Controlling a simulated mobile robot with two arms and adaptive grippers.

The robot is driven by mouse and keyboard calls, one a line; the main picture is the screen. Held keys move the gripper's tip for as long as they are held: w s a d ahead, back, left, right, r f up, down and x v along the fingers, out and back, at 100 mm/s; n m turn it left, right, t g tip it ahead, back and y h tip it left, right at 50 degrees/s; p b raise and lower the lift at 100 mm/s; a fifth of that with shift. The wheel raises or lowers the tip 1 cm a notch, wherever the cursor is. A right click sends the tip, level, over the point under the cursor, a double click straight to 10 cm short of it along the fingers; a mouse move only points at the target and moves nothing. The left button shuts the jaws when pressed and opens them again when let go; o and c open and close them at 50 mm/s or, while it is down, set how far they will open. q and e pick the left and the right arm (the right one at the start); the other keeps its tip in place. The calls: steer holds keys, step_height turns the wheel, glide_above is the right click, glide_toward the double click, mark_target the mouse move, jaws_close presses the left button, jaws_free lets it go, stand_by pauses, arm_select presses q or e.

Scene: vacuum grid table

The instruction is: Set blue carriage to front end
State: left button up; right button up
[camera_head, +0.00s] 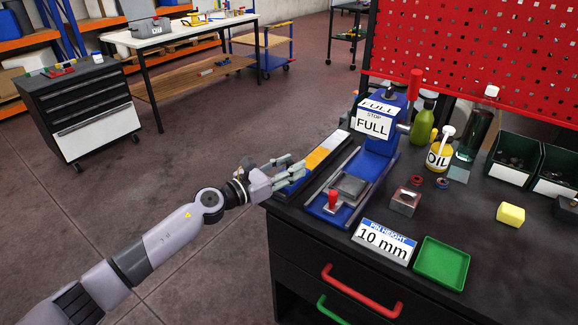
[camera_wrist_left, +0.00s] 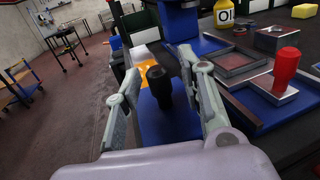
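The blue carriage (camera_wrist_left: 172,128) carries an upright black knob (camera_wrist_left: 158,88) in the left wrist view. It sits at the near end of a strip with white and orange sections (camera_head: 322,154). In the head view my gripper mostly hides the carriage. My left gripper (camera_head: 299,171) is over the carriage at the left edge of the bench. Its fingers (camera_wrist_left: 160,70) are spread on either side of the knob, with visible gaps between them and it. My right gripper is not in view.
Right of the strip stands a blue fixture with a "FULL" sign (camera_head: 373,124), a grey plate (camera_head: 350,187) and a red knob (camera_head: 333,200). A "10 mm" sign (camera_head: 384,241) and green tray (camera_head: 441,263) lie nearer.

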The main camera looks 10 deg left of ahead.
arm_select(q)
steer(key=shift+s+a, duration=0.1)
steer(key=shift+s, duration=0.05)
steer(key=v, duration=1.1)
steer(key=shift+s+a, duration=0.2)
steer(key=shift+f, duration=0.1)
